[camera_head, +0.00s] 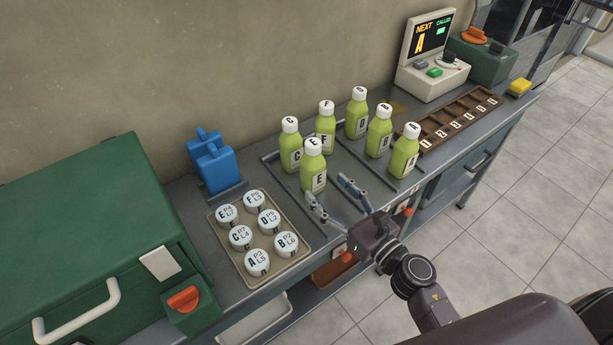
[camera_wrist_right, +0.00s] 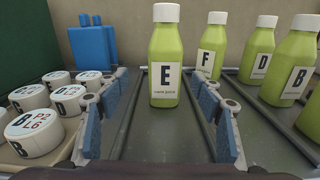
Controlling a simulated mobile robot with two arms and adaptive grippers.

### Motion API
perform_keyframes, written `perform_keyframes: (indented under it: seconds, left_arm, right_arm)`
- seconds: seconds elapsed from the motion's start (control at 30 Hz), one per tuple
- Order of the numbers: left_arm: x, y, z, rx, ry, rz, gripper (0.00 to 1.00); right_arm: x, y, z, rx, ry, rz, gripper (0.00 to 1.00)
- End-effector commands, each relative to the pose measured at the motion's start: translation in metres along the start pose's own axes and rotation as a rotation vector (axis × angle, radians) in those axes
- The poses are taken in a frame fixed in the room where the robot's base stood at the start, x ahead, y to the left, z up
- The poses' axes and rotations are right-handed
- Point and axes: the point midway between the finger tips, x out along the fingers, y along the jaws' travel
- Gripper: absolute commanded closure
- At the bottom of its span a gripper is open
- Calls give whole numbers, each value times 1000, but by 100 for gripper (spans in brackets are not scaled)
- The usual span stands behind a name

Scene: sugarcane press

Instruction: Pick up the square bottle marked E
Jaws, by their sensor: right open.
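The square bottle marked E (camera_head: 313,168) is light green with a white cap and a white label, standing upright on the grey tray near its front. It also shows in the right wrist view (camera_wrist_right: 165,60), centred ahead between my fingers. My right gripper (camera_head: 333,198) is open, with blue finger pads, just in front of the bottle. In the right wrist view its fingers (camera_wrist_right: 160,125) stand to either side, and the bottle is a little beyond them, not gripped. My left gripper is not in view.
A tray of round lettered jars (camera_head: 286,276) lies left. Blue containers (camera_head: 215,165) stand behind it. A brown slotted rack (camera_head: 452,112) is at right.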

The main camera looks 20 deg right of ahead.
Motion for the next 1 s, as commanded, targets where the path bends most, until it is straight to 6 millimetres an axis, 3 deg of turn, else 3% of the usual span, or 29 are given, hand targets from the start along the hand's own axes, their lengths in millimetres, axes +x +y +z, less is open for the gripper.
perform_keyframes:
  seconds: [0.37,0.7,1.0]
  left_arm:
    - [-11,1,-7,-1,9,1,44]
    - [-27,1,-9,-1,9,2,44]
    - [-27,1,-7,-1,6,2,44]
  right_arm:
    - [30,-1,1,-45,2,1,40]
    - [72,-8,7,-43,3,1,40]
    - [79,-7,5,-43,4,2,40]
